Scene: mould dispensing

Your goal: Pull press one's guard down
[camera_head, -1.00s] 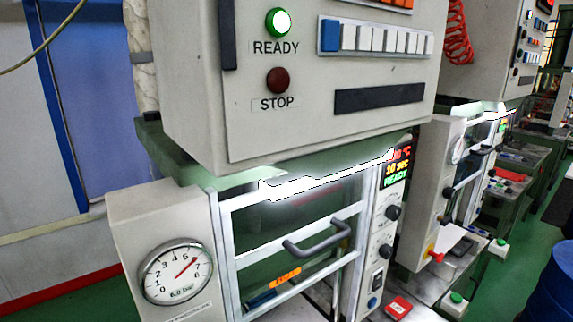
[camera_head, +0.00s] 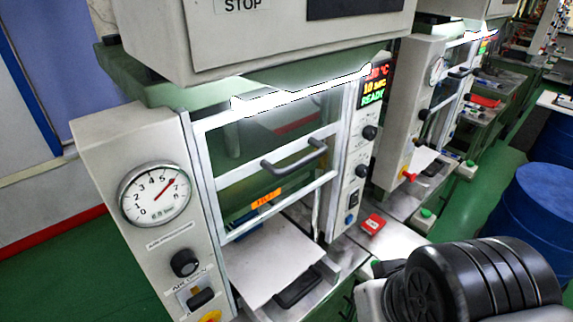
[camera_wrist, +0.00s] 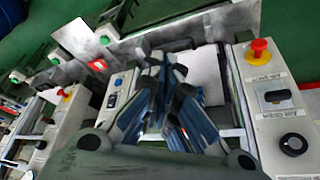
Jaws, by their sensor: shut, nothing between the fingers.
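Press one's guard (camera_head: 240,175) is a clear panel in a pale metal frame at the front of the near press, in the head view. A grey bar handle (camera_head: 294,160) crosses its middle. The guard stands raised, with an open gap between its lower bar and the pale work surface (camera_head: 262,262). My gripper (camera_wrist: 166,62) shows only in the wrist view, its fingers together and empty. It is near the front of the press, over part of the pale surface (camera_wrist: 205,72). I cannot tell its distance from the handle, which I cannot make out in that view.
A pressure gauge (camera_head: 155,195) sits on the press's left column. A red emergency button (camera_wrist: 259,50) and a black knob (camera_wrist: 293,142) show in the wrist view. A red box (camera_head: 373,224) lies right of the press. A blue barrel (camera_head: 545,210) stands on the green floor at right.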

